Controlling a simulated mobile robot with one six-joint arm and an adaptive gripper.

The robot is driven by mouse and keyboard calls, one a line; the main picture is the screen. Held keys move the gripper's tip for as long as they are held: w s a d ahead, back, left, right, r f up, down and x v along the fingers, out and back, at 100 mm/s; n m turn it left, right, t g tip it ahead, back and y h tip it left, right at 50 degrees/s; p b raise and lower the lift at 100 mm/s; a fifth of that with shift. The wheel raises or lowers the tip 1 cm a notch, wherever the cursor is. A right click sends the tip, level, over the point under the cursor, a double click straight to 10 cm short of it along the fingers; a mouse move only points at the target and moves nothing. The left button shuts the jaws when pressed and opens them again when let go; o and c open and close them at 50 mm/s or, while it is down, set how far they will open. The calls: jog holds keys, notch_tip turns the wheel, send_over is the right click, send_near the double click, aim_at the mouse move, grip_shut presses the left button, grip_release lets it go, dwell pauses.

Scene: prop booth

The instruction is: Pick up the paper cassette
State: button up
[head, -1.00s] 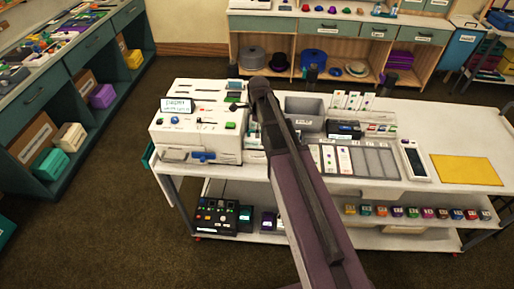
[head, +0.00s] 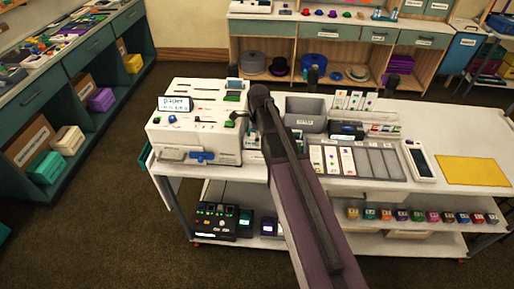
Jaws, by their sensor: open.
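A white printer-like machine (head: 190,122) stands at the left end of the white workbench. A small display (head: 176,103) on it begins with the word "paper". A blue handle-like piece (head: 202,156) sits low on its front; I cannot tell whether this belongs to the paper cassette. No other part is clearly the cassette. My arm reaches up from the bottom of the head view to the machine's right side. My gripper (head: 240,116) shows only as a small dark part beside the machine's top right. It is open and appears empty; the rest is hidden by my wrist.
Right of my arm on the workbench (head: 455,140) are a grey bin (head: 305,112), a sectioned card tray (head: 360,160), a white handheld device (head: 419,159) and a yellow sheet (head: 473,170). A black control box (head: 217,219) and several small coloured blocks stand on the lower shelf.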

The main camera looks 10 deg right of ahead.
jog(key=shift+c, duration=0.2)
grip_shut()
jog(key=shift+r, duration=0.2)
dwell(0.4)
notch_tip(320, 180, up, 28)
jog(key=p, duration=2.8)
jog(key=shift+f, duration=0.2)
